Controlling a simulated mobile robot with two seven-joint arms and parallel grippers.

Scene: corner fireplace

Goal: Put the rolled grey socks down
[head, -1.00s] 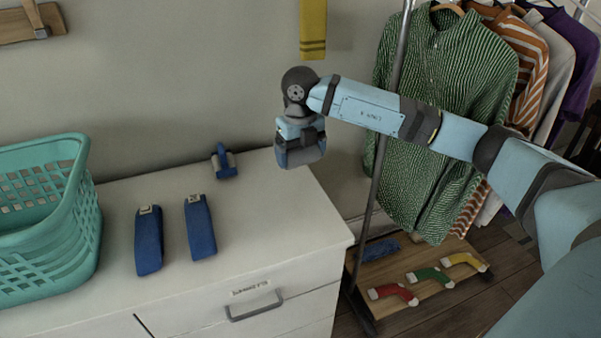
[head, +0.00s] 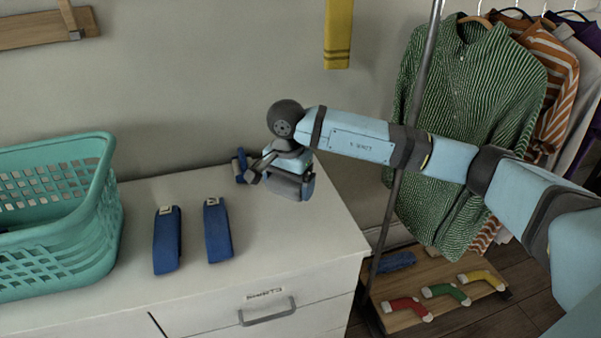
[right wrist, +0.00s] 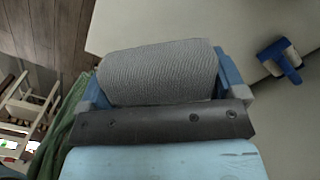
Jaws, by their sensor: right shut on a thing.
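The rolled grey socks (right wrist: 158,75) are a ribbed grey roll, seen close up in the right wrist view. My right gripper (right wrist: 165,82) is shut on them, with a blue finger at each end of the roll. In the head view my right gripper (head: 284,180) is over the back right part of the white dresser top (head: 290,225), just right of a small blue object (head: 240,165). The arm and gripper partly cover the socks there. I cannot tell how high they are above the top. My left gripper is not in view.
Two blue folded bundles (head: 167,240) (head: 217,230) lie on the dresser top, beside a teal basket (head: 95,225) at the left. The front right of the top is clear. A clothes rail with a green shirt (head: 460,120) stands at the right, above a low board with colored socks (head: 445,292).

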